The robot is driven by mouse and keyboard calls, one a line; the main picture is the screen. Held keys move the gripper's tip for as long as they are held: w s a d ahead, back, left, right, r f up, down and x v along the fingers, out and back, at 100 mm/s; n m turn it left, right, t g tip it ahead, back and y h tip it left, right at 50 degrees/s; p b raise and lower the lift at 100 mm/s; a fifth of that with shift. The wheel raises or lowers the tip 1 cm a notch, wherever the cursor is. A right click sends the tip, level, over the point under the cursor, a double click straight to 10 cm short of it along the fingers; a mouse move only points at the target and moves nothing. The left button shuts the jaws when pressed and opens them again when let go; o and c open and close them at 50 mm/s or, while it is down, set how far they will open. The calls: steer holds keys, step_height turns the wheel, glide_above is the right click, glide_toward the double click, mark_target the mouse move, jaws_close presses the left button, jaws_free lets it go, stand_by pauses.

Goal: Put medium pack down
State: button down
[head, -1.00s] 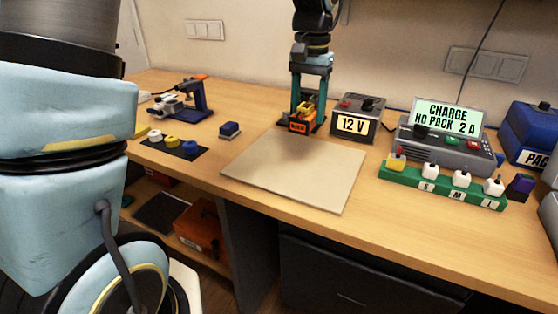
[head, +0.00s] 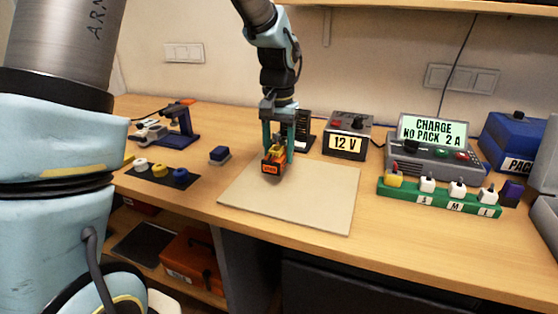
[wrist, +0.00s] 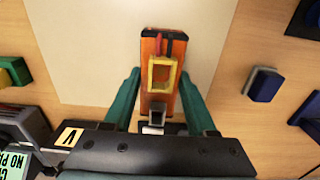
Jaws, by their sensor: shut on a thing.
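My gripper (head: 278,152) is shut on an orange pack (head: 270,167) with a dark label and a yellow connector on top. I take this to be the medium pack. In the wrist view the orange pack (wrist: 152,85) sits between my green fingers (wrist: 160,105), its long side pointing away from the wrist. The pack is over the back left part of the pale beige mat (head: 300,208). I cannot tell for certain whether it touches the mat or hangs just above it.
A 12 V box (head: 347,137) and a charger reading "NO PACK" (head: 432,150) stand behind and right. A green rack (head: 440,197) with several plugs lies right of the mat. A small blue block (head: 219,155) is at left. The rest of the mat is clear.

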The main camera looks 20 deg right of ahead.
steer(key=shift+f, duration=1.45)
steer(key=shift+f, duration=0.1)
steer(key=shift+c, duration=1)
jaws_free()
